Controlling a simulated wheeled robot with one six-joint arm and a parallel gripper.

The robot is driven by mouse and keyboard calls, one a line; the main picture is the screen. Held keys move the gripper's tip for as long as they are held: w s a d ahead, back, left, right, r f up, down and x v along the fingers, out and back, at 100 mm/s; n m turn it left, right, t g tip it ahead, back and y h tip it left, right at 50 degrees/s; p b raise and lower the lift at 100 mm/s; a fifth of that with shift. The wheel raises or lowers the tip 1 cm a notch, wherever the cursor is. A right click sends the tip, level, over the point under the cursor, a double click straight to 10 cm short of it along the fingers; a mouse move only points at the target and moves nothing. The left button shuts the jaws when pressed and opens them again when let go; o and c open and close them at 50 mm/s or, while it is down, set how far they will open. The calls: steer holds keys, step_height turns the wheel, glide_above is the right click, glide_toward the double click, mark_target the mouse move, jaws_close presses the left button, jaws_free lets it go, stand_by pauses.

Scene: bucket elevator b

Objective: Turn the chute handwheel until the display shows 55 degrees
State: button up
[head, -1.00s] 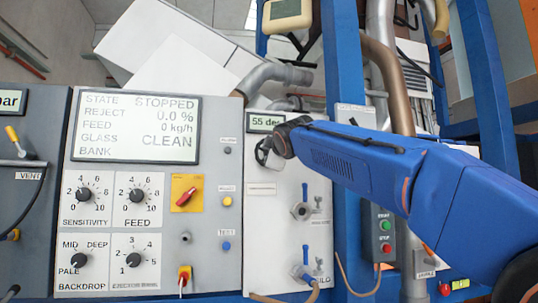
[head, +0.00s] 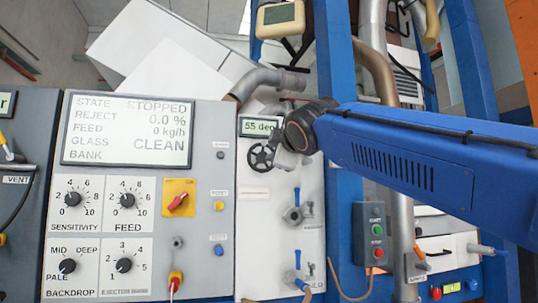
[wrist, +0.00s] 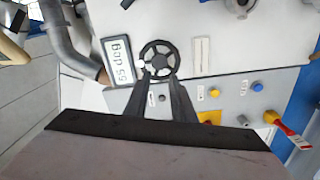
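The chute handwheel (head: 261,157) is a small black spoked wheel on the pale panel, just under a small display (head: 258,127) reading "55 deg". In the wrist view the handwheel (wrist: 159,60) is face-on beside the display (wrist: 120,60), which appears rotated. My gripper (head: 285,160) is just right of the wheel in the head view, partly in front of its right edge. In the wrist view my gripper (wrist: 161,77) has its two dark fingers apart with a gap between them, tips overlapping the wheel's near rim. Nothing is held; contact with the rim cannot be told.
Left of the wheel is a grey panel with a large screen (head: 127,130) reading STOPPED, several dials and a red switch on yellow (head: 179,197). Blue-handled valves (head: 294,214) sit below right. A blue post (head: 338,200) stands to the right, with a start-stop box (head: 371,235).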

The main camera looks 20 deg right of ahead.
steer(key=s, duration=0.3)
steer(key=shift+s, duration=0.25)
steer(key=shift+f, duration=0.1)
steer(key=s+d+f+m+g, duration=0.3)
steer(key=s+f+m, duration=0.15)
steer(key=f, duration=1.05)
steer(key=s+d+f+m+g+h, duration=0.1)
steer(key=s+d+f+m+g, duration=0.35)
steer(key=f, duration=1.15)
steer(key=s+f+m+g, duration=0.2)
steer(key=s+f, duration=0.5)
steer(key=f, duration=0.8)
steer(key=s+f+m+g, duration=0.2)
steer(key=s+f, duration=0.3)
steer(key=f, duration=0.3)
steer(key=s+f+m+g+y, duration=0.1)
steer(key=s+f, duration=0.5)
steer(key=f, duration=0.2)
steer(key=shift+a+f+m+g, duration=0.15)
steer(key=shift+f+m+g, duration=0.15)
steer(key=shift+m+g, duration=0.1)
